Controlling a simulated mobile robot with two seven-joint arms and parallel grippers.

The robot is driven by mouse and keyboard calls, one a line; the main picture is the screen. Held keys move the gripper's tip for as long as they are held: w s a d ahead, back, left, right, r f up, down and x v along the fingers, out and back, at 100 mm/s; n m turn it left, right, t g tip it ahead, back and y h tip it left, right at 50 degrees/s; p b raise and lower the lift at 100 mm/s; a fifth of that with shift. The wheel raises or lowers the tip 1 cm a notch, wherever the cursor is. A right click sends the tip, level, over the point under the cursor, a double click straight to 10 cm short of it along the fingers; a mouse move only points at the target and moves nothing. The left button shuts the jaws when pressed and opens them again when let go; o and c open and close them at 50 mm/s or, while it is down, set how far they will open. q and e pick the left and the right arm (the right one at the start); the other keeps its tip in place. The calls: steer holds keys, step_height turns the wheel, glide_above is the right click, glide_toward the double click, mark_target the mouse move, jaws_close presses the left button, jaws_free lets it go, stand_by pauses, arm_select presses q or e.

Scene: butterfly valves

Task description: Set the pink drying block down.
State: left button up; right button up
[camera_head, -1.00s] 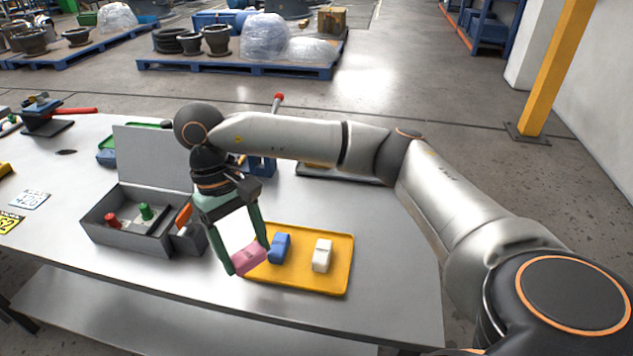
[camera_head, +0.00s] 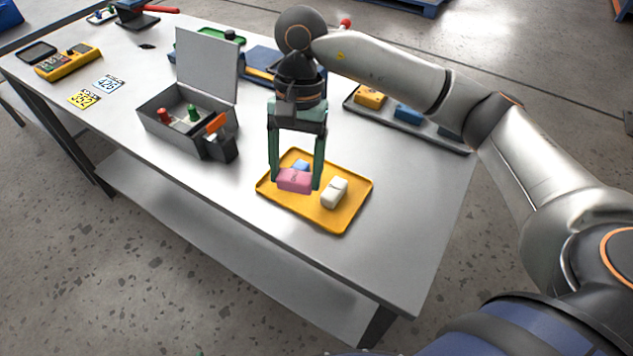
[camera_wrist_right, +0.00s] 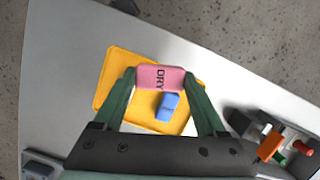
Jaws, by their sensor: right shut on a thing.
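The pink drying block (camera_head: 294,181) is held between the green fingers of my right gripper (camera_head: 296,184), over the left part of the yellow tray (camera_head: 342,224). In the right wrist view the pink block (camera_wrist_right: 160,78) shows the letters "DRY" between the fingertips. I cannot tell whether it touches the tray. A blue block (camera_wrist_right: 167,106) lies on the tray beside it, mostly hidden behind the pink block in the head view. A white block (camera_head: 334,192) lies on the tray to the right; the right wrist view does not clearly show it. My left gripper is not in view.
An open grey box (camera_head: 180,125) with red and green pieces stands left of the tray, with a dark holder and orange item (camera_head: 217,124) at its side. A grey tray (camera_head: 440,140) with several blocks lies behind right. The table is clear right of the yellow tray.

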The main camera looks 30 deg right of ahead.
steer(key=a+r+m+t+p, duration=0.1)
steer(key=a+r+m+t, duration=0.25)
steer(key=m, duration=0.75)
steer(key=a+r+m+t+p, duration=0.2)
steer(key=a+r+m, duration=0.15)
steer(key=m, duration=0.65)
steer(key=shift+m+g+h, duration=0.25)
steer(key=shift+m+h, duration=0.05)
steer(key=w+d+f, duration=0.1)
steer(key=d+f, duration=0.5)
steer(key=d, duration=0.1)
steer(key=w+d+f, duration=0.1)
steer(key=d+f, duration=0.2)
steer(key=d, duration=0.1)
steer(key=shift+w+d, duration=0.2)
steer(key=shift+w, duration=0.1)
steer(key=shift+w+d+f, duration=0.15)
steer(key=shift+d+f, duration=0.25)
steer(key=f, duration=0.3)
steer(key=shift+d+p, duration=0.35)
steer(key=shift+p, duration=0.05)
steer(key=shift+f, duration=0.5)
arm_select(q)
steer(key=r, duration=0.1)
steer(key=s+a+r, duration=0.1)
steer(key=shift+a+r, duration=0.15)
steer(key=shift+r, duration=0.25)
arm_select(e)
steer(key=shift+w, duration=0.1)
